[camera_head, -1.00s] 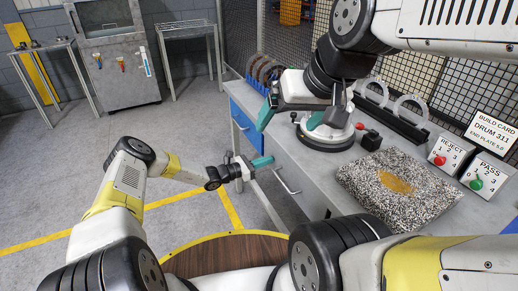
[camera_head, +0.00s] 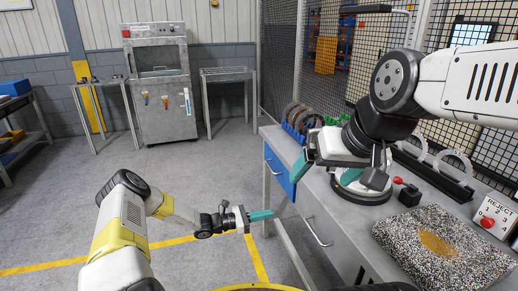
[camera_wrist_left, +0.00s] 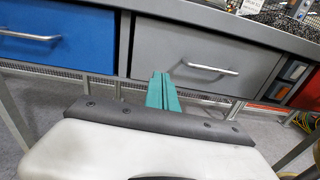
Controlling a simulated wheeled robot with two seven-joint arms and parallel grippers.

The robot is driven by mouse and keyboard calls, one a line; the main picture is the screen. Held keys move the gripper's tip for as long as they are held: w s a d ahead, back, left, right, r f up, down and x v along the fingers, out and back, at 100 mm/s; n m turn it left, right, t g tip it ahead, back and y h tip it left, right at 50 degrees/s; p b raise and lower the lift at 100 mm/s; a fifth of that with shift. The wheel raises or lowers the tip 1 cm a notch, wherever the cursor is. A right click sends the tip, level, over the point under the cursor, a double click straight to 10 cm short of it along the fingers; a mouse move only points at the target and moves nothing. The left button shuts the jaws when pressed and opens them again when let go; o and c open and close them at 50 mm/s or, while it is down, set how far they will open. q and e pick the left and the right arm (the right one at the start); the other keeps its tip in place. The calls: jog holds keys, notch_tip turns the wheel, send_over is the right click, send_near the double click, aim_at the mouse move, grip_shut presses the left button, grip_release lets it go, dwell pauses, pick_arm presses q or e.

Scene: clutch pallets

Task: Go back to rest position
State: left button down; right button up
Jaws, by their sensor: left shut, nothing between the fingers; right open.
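My left gripper (camera_head: 262,215) is shut and empty, with its teal fingers together, low in front of the workbench. In the left wrist view its fingers (camera_wrist_left: 161,92) point at the grey drawer front, with nothing between them. My right gripper (camera_head: 298,170) is open over the bench top, near its left edge. Its wrist partly hides the round white fixture with a dark base (camera_head: 362,192) behind and below it. I cannot see anything in its fingers.
The grey workbench (camera_head: 330,217) has a blue drawer (camera_head: 279,172) and a grey drawer (camera_wrist_left: 205,60). A speckled granite slab (camera_head: 445,245), a black rack (camera_head: 432,172) and a REJECT box (camera_head: 495,217) stand on it. A grey cabinet (camera_head: 162,85) stands at the back. The floor (camera_head: 60,215) at left is clear.

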pick_arm(q)
jog(key=s+a+r+m+g+y, duration=0.25)
jog(key=s+r+m, duration=0.2)
jog(key=r, duration=0.45)
jog(key=s+a+r+m+g+y, duration=0.1)
jog(key=s+a+r+m+y, duration=0.1)
jog(key=s+r+m+y, duration=0.45)
jog(key=s+a+r+m+g, duration=0.1)
jog(key=s+a+r+m, duration=0.2)
jog(key=r, duration=0.8)
jog(key=s+a+r+m+t+y, duration=0.3)
jog(key=s+a+r, duration=0.3)
jog(key=s, duration=0.3)
jog(key=s+a+r+m+t+y, duration=0.3)
jog(key=s+a+r, duration=0.3)
jog(key=s, duration=0.3)
jog(key=shift+r+m, duration=0.5)
jog(key=shift+r, duration=0.25)
jog(key=shift+s+a, duration=0.1)
